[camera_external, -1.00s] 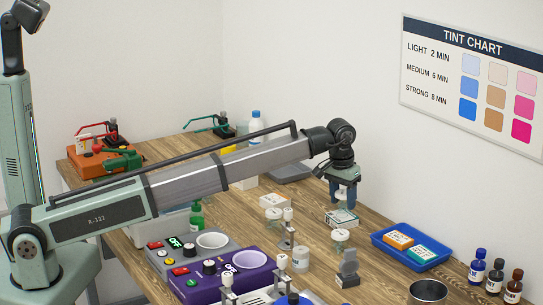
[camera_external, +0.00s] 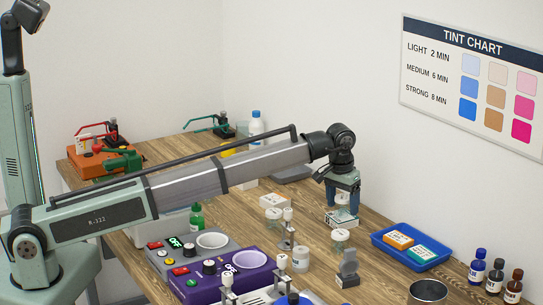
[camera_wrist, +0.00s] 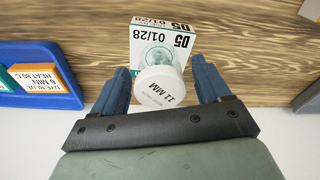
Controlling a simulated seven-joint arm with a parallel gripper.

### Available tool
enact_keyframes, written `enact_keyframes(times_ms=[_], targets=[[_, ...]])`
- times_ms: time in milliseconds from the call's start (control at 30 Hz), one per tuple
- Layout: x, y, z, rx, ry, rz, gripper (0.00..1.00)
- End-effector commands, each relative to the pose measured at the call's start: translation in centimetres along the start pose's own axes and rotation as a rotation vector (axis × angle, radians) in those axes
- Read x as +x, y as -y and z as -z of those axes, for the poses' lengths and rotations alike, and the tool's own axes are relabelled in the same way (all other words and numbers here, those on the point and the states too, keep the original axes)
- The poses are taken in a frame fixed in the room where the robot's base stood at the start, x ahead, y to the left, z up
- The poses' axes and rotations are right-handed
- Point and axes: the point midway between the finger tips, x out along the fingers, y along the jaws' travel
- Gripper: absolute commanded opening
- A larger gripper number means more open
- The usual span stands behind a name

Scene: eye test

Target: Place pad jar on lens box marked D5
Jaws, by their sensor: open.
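The pad jar (camera_wrist: 160,85), clear with a white lid reading "11 MM", stands between my fingers in the wrist view. The white lens box marked D5 (camera_wrist: 146,30) lies behind and under it there, also printed 01/28. In the external view the jar (camera_external: 342,198) appears upright over the box (camera_external: 338,222); its base is partly hidden, so contact is hard to see. My gripper (camera_external: 342,201) is open around the jar, one finger on each side. In the wrist view (camera_wrist: 160,84) small gaps show between the fingers and the lid.
A blue tray (camera_external: 377,240) with an orange and a teal box is to the right. Dark bottles (camera_external: 496,272) and a metal bowl (camera_external: 428,290) are at lower right.

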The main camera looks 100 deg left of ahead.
Motion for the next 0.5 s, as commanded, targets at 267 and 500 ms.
enact_keyframes(times_ms=[267, 500], targets=[[-2.5, 0.0, 0.1, 0.000, -0.002, -0.001, 0.76], [-7.0, -0.1, 0.1, 0.000, -0.002, -0.001, 0.76]])
